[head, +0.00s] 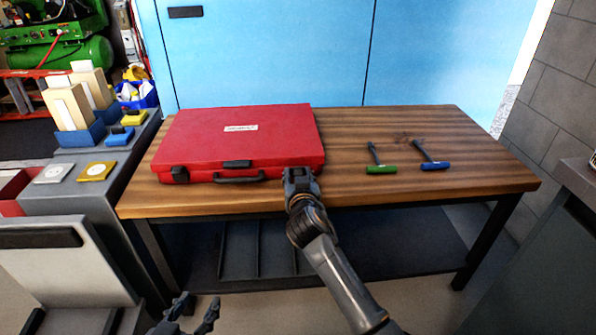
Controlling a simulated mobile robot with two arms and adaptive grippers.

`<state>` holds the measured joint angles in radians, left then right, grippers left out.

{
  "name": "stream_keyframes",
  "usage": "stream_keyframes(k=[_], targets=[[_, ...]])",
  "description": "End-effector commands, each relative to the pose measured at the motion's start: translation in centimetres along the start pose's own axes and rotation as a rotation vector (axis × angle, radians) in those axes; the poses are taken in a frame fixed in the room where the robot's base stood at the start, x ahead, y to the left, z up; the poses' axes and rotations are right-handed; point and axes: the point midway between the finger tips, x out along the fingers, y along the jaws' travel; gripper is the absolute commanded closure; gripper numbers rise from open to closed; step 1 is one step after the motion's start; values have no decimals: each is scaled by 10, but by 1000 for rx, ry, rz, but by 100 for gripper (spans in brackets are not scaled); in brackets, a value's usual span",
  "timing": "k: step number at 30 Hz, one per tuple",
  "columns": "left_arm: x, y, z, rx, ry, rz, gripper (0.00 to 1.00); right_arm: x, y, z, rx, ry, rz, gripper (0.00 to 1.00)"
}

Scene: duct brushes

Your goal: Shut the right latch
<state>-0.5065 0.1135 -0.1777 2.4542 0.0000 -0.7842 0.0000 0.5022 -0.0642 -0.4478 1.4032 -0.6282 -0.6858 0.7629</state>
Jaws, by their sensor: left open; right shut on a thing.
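A red case (242,142) lies with its lid down on the wooden table. Its black handle (239,180) is at the front. A black left latch (180,174) shows at the front left, and a black piece (237,163) sits at the lid's front middle. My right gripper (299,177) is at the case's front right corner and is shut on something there. It covers the right latch, so I cannot see how that latch stands. My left gripper (194,312) is open and empty, low in front of the table.
A green-handled brush (380,168) and a blue-handled brush (434,164) lie on the right of the wooden table (350,125). A grey bench (75,200) with boxes and small blocks stands at the left. A grey cabinet (540,260) stands at the right.

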Motion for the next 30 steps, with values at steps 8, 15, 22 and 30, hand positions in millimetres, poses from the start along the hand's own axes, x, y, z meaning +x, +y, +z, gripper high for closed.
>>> stream_keyframes(k=[8, 15, 22, 30], targets=[[-28, -10, 65, -4, -363, -22, 53, 0, 1, -4, 0, -39, 2, 92], [-54, -14, 100, -8, -565, -33, 53, 0, 0, -3, 0, -60, 0, 92], [-58, -14, 105, -9, -593, -34, 53, 1, 0, -2, 0, -63, 0, 92], [-57, -14, 105, -9, -590, -34, 53, 1, 0, -2, 0, -63, 0, 53]])
